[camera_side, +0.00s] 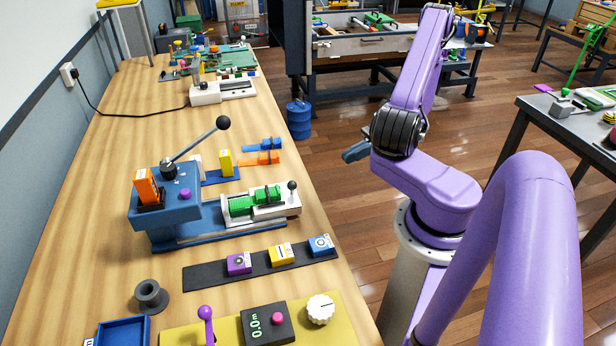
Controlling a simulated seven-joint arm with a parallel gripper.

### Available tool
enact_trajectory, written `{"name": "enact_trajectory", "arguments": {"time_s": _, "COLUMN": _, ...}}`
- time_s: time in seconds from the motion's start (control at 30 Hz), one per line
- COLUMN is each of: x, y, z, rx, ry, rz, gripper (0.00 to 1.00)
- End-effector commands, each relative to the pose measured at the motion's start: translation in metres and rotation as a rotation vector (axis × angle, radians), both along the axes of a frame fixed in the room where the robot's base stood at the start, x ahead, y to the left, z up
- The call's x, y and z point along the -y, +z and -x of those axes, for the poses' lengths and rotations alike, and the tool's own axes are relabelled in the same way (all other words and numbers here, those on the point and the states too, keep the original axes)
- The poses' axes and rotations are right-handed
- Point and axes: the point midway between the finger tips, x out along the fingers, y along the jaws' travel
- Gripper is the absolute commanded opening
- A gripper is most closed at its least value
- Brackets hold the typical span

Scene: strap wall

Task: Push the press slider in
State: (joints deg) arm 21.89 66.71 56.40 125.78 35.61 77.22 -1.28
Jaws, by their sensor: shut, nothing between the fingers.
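The press is a blue block (165,212) on the wooden bench, with a long lever ending in a black ball (223,123). What looks like its slider is a white carriage with a green part (267,196) on the right side of the press. A small upright black knob (292,187) stands at the carriage's right end. My gripper (347,155) is shut and empty. It appears to the right of the press, past the bench's right edge and pointing left, apart from the slider. Its fingertips are small and dark in this view.
Orange (262,159) and blue pieces lie behind the slider. A black strip (215,275) with purple, yellow and blue blocks lies in front. A yellow panel (180,333) with a purple lever, meter and white dial is nearest. A grey spool (151,296) stands at left.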

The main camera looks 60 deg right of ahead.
Motion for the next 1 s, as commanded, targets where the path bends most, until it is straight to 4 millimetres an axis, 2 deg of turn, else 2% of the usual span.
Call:
{"name": "enact_trajectory", "arguments": {"time_s": 0.6, "x": -0.089, "y": -0.02, "z": -0.058, "rx": -0.002, "ry": 0.007, "rz": -0.001, "gripper": 0.0}}
{"name": "enact_trajectory", "arguments": {"time_s": 0.8, "x": -0.103, "y": -0.024, "z": -0.068, "rx": -0.001, "ry": 0.005, "rz": 0.0, "gripper": 0.0}}
{"name": "enact_trajectory", "arguments": {"time_s": 1.0, "x": -0.106, "y": -0.025, "z": -0.07, "rx": -0.001, "ry": 0.003, "rz": 0.001, "gripper": 0.0}}
